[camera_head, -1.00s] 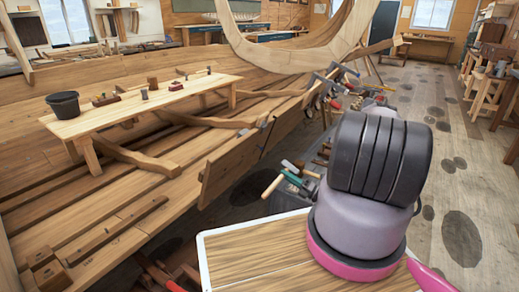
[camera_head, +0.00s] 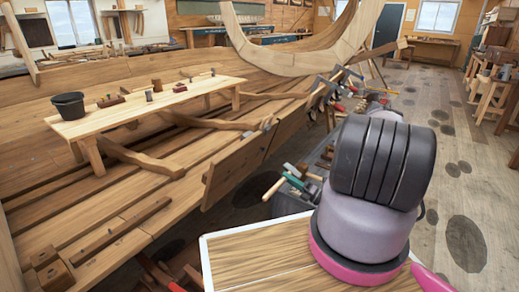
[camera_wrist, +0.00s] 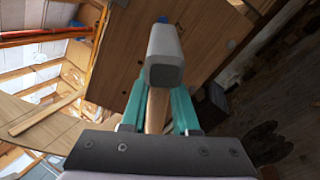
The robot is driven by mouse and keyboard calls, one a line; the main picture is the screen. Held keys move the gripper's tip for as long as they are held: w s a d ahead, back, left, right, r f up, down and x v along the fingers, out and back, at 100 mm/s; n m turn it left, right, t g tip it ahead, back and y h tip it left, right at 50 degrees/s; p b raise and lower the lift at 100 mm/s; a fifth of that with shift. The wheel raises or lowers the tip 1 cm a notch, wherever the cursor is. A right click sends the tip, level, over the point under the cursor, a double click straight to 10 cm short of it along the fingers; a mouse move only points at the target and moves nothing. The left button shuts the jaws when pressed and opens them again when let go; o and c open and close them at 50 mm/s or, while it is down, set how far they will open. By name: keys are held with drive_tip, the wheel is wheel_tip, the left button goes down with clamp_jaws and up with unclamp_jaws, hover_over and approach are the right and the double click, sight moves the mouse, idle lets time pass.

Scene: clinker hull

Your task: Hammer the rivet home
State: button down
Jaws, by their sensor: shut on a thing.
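In the wrist view my gripper (camera_wrist: 158,115) is shut on a hammer. The hammer's pale wooden handle (camera_wrist: 156,108) lies between the teal fingers. Its blocky grey metal head (camera_wrist: 164,65) stands just beyond the fingertips and hides what is straight behind it. A small blue spot (camera_wrist: 163,18) shows past the head; I cannot tell what it is. I cannot pick out a rivet in either view.
The planked hull (camera_head: 130,215) fills the left. A low bench (camera_head: 150,105) inside it carries a black bucket (camera_head: 67,105) and small tools. Open floor (camera_head: 440,150) lies to the right.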

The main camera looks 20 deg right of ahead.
drive_tip(key=shift+s+d, duration=0.1)
drive_tip(key=shift+d, duration=0.15)
drive_tip(key=shift+w+a+r+n+g+y, duration=0.25)
drive_tip(key=shift+w+a+n+g+y, duration=0.1)
drive_tip(key=shift+w+g, duration=0.15)
drive_tip(key=shift+w+a+r+n+g+y, duration=0.25)
drive_tip(key=shift+w+n+g, duration=0.1)
drive_tip(key=shift+w+g, duration=0.15)
